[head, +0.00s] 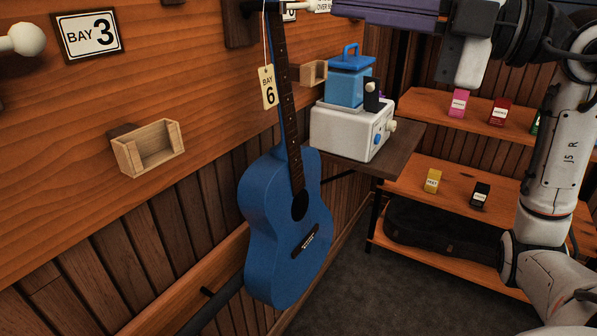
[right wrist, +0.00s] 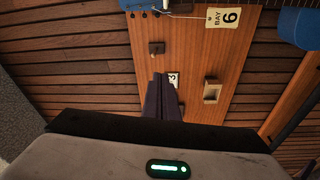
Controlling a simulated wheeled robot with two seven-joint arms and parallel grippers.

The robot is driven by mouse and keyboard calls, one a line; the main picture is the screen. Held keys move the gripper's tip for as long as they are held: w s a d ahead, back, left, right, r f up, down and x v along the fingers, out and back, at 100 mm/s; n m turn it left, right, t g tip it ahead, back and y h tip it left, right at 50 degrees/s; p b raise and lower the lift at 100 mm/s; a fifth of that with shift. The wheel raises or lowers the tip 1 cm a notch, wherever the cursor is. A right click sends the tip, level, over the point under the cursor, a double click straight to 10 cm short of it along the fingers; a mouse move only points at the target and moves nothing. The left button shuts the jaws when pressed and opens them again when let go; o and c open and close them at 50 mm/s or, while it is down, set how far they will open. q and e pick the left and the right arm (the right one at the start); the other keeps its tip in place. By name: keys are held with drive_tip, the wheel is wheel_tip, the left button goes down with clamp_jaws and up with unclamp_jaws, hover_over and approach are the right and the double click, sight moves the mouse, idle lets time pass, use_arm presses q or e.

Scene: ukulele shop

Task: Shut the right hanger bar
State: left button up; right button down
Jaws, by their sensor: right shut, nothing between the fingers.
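A blue ukulele (head: 285,225) hangs against the orange wall panel in the head view, with a BAY 6 tag (head: 268,87) by its neck. Its hanger is mostly cut off by the top edge; a dark wooden block (head: 238,25) shows left of the neck. A pale rod end (head: 312,6) shows to the neck's right. I cannot tell the hanger bar's position. My right gripper (head: 340,8) is shut and empty, its purple fingers pointing left near that rod end. In the right wrist view its fingers (right wrist: 160,85) point toward the panel. My left gripper is not in view.
A BAY 3 sign (head: 92,33), white knob (head: 22,40) and small wooden holder (head: 148,148) are on the panel at left. A white box (head: 345,130) with a blue container (head: 350,82) stands on a dark shelf. Orange shelves (head: 430,190) with small boxes stand at right.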

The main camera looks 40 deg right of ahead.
drive_tip(key=w+a+f+n+g+y+b, duration=0.1)
drive_tip(key=w+a+f+n+g+y, duration=0.15)
drive_tip(key=a+f+y, duration=0.4)
drive_tip(key=w+d+f+m+t+h, duration=0.1)
drive_tip(key=w+f+m+t+h, duration=0.1)
drive_tip(key=f+m, duration=0.4)
drive_tip(key=w+d+f+m+t+h, duration=0.2)
drive_tip(key=f+m+h, duration=0.3)
drive_tip(key=f, duration=0.5)
drive_tip(key=w+d+f+m+t+h+b, duration=0.1)
drive_tip(key=w+f+m+t+h, duration=0.2)
drive_tip(key=f+m, duration=0.4)
drive_tip(key=shift+w+d+f+t+h, duration=0.45)
drive_tip(key=shift+f+h, duration=0.1)
drive_tip(key=shift+f, duration=0.4)
